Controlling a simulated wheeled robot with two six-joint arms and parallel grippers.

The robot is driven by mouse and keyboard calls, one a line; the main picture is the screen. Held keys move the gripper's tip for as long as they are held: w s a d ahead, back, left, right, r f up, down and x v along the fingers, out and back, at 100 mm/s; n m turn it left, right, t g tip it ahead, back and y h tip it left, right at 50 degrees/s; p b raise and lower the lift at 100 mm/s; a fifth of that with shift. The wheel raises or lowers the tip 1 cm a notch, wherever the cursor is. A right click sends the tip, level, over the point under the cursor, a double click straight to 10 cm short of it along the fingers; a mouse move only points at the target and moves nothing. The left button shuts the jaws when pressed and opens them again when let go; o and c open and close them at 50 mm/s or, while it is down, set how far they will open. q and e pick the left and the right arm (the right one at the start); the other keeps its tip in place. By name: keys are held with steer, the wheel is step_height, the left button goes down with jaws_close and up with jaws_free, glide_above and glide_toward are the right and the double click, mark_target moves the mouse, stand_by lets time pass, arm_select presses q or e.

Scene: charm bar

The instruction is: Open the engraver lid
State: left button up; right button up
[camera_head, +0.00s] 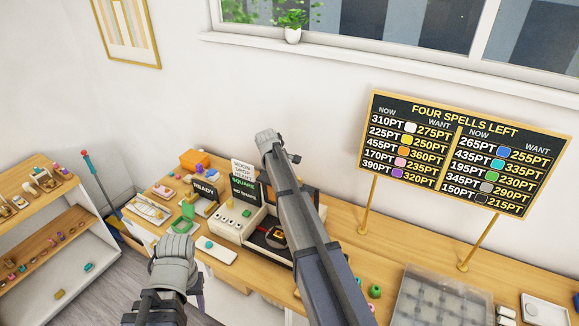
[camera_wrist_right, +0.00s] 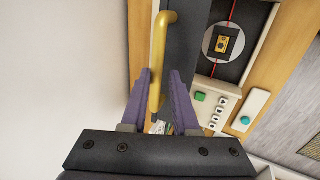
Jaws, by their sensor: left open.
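The engraver (camera_head: 228,228) is a cream machine with a green screen on the wooden counter. Its dark bed, with a small gold piece (camera_head: 279,234) on it, is uncovered; both also show in the right wrist view. There the dark lid (camera_wrist_right: 207,20) appears raised beside the bed, seen nearly edge-on, with a gold bar handle (camera_wrist_right: 160,50). My right gripper (camera_wrist_right: 162,78) is open with the handle between its fingers, close to the left finger. In the head view my right arm hides most of the lid. My left gripper (camera_head: 190,288) is open and empty in front of the counter.
A green stand (camera_head: 188,209), an orange box (camera_head: 195,159) and small trays lie left of the engraver. A price board (camera_head: 464,153) on gold posts and a clear compartment box (camera_head: 440,298) are to the right. A shelf unit (camera_head: 40,262) stands far left.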

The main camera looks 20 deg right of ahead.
steer(key=s+a, duration=0.4)
steer(key=a, duration=0.1)
